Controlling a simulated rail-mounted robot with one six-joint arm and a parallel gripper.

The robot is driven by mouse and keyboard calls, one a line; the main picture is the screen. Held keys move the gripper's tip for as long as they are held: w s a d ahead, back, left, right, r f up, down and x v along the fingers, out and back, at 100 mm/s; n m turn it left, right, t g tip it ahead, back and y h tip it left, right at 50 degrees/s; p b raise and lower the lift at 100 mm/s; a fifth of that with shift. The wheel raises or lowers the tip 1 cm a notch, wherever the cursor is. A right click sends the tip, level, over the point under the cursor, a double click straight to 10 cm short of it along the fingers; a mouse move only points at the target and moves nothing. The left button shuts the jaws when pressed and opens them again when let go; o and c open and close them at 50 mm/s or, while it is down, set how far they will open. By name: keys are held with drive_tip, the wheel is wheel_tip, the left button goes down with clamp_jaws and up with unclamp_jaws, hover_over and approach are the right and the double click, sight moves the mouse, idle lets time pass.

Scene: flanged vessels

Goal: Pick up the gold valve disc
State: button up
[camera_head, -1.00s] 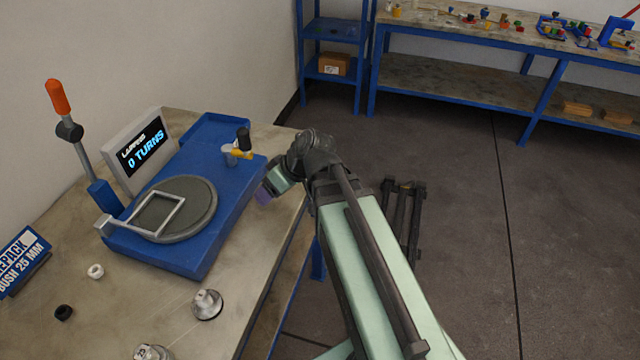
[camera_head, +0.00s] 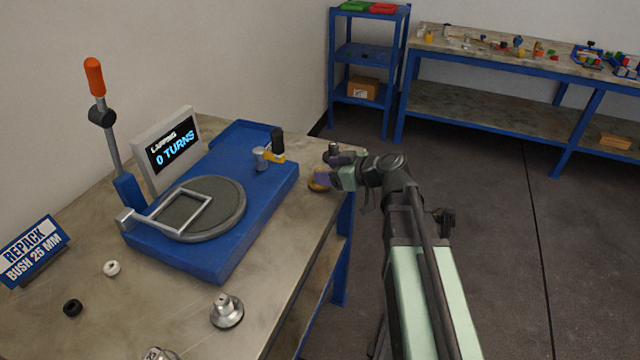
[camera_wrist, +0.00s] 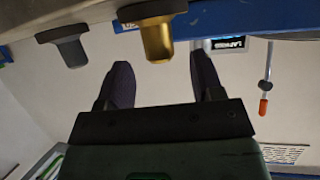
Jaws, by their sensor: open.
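The gold valve disc (camera_head: 316,186) sits at the right edge of the workbench, partly hidden by my gripper (camera_head: 328,177). In the wrist view, which appears upside down, the gold valve disc (camera_wrist: 157,36) shows a wide flange and a narrower stem. My gripper (camera_wrist: 160,62) is open and empty there, with its two dark purple fingers spread. The stem lies just past the fingertips, nearer the middle of the gap than either finger. I cannot tell the remaining distance along the fingers.
A grey valve disc (camera_wrist: 66,45) stands beside the gold one. The blue lapping machine (camera_head: 215,232) with its round plate and a screen reading "0 TURNS" is left of my gripper. A silver flanged part (camera_head: 227,310) stands at the front. Bare bench lies between them.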

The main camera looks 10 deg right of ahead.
drive_tip(key=x, duration=0.3)
drive_tip(key=shift+w+a+f+b, duration=0.15)
drive_tip(key=shift+f+b, duration=0.05)
drive_tip(key=shift+b, duration=0.15)
clamp_jaws()
wheel_tip(320, 180, up, 20)
drive_tip(key=p, duration=2)
